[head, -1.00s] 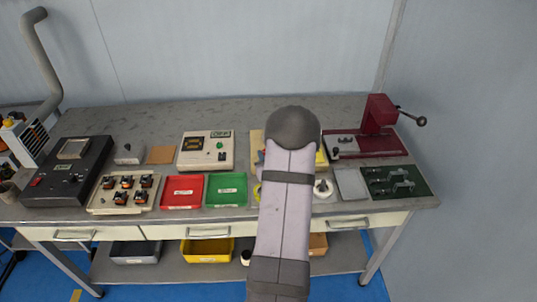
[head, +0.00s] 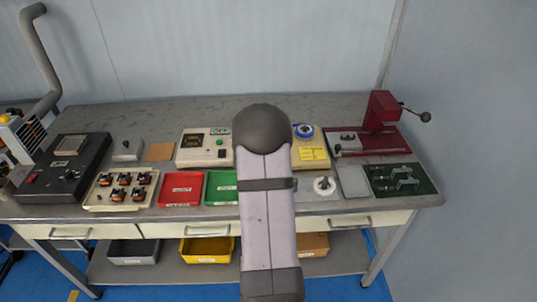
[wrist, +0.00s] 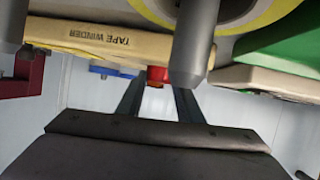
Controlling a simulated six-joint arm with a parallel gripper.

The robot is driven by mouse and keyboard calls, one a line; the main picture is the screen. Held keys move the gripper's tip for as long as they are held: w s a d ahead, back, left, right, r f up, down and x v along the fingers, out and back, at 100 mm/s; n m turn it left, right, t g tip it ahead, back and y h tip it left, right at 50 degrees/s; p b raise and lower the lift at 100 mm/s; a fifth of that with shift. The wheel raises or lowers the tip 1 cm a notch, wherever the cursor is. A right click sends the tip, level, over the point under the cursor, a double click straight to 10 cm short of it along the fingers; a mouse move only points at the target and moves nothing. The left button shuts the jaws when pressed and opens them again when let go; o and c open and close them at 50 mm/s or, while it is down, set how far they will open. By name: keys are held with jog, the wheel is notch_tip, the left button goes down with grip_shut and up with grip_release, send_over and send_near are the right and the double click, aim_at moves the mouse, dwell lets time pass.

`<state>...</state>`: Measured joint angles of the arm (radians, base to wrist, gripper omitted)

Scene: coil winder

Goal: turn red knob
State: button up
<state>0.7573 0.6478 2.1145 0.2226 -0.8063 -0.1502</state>
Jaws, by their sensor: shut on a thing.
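The red knob (wrist: 156,73) shows in the wrist view, just below the edge of the yellow tape winder (wrist: 95,38). My gripper (wrist: 157,86) has its two fingers on either side of the knob, shut on it. The wrist picture looks upside down. In the head view the tape winder (head: 313,157) shows partly, with a blue ring on it. My arm hides the knob and my fingers there.
A yellow tape roll (wrist: 245,15) and a grey post (wrist: 196,45) are close in the wrist view. In the head view a green tray (head: 221,188) and a cream box (head: 203,150) lie left of my arm, a red press (head: 383,112) right.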

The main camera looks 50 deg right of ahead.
jog(key=m+g+p, duration=0.1)
jog(key=m+g+h+p, duration=0.1)
jog(key=w+m+g+h, duration=0.1)
jog(key=m+g, duration=0.1)
jog(key=shift+a+r+p, duration=0.2)
jog(key=shift+r+p, duration=0.05)
jog(key=shift+p, duration=0.15)
jog(key=shift+w+f+m+g+h+p, duration=0.1)
jog(key=shift+m+g+h+p, duration=0.1)
jog(key=shift+m+g+p, duration=0.75)
jog(key=shift+w+f+m+g+h+p, duration=0.15)
jog(key=shift+m+g+p, duration=0.35)
jog(key=shift+m+g, duration=0.8)
jog(key=shift+r+g, duration=0.1)
jog(key=shift+g, duration=0.25)
jog(key=shift+s, duration=0.1)
jog(key=o, duration=1.1)
jog(key=shift+d, duration=0.1)
jog(key=shift+c, duration=0.2)
jog(key=shift+b+v, duration=0.85)
jog(key=shift+v, duration=2.75)
